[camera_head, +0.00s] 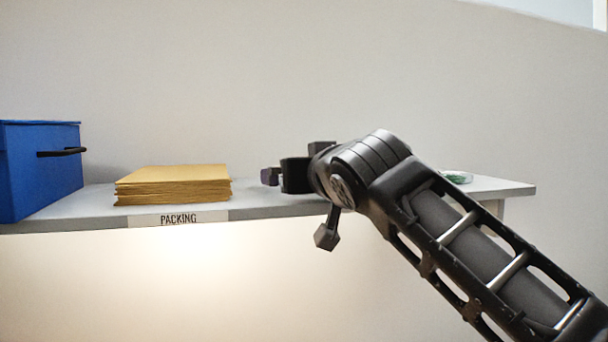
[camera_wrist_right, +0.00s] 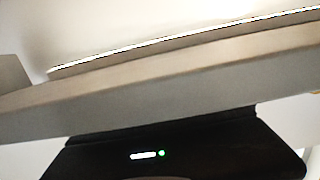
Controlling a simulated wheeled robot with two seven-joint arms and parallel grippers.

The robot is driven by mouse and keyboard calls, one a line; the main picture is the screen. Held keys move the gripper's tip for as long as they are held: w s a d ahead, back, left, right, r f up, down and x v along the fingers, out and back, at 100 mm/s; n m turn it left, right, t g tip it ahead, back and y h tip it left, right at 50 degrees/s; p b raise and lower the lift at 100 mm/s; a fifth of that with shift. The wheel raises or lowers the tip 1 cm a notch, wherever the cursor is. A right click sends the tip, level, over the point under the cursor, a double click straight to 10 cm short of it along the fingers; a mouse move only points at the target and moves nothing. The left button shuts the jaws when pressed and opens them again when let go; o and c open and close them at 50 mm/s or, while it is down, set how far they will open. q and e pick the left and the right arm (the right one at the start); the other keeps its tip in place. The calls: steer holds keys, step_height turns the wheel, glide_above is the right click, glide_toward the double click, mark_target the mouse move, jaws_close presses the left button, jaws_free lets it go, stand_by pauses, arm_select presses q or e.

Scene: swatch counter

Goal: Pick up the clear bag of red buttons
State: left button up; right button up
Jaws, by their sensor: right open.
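I see no clear bag of red buttons in either view; part of the counter is hidden behind my right arm in the head view. A small clear item with green contents (camera_head: 456,177) lies at the counter's right end, partly behind my arm. My right gripper (camera_head: 298,178) is open at the counter's front edge, right of the envelope stack. I see nothing held in it. In the right wrist view a pale edge fills the middle, too close to make out objects on it. My left gripper is not in view.
The grey counter (camera_head: 85,208) carries a blue box (camera_head: 40,180) with a dark handle at the left. A stack of yellow envelopes (camera_head: 172,185) lies beside it, above a PACKING label (camera_head: 180,219). A bare strip shows at the counter's right end. A plain wall stands behind.

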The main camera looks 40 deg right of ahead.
steer(key=shift+x, duration=0.85)
steer(key=c, duration=1.5)
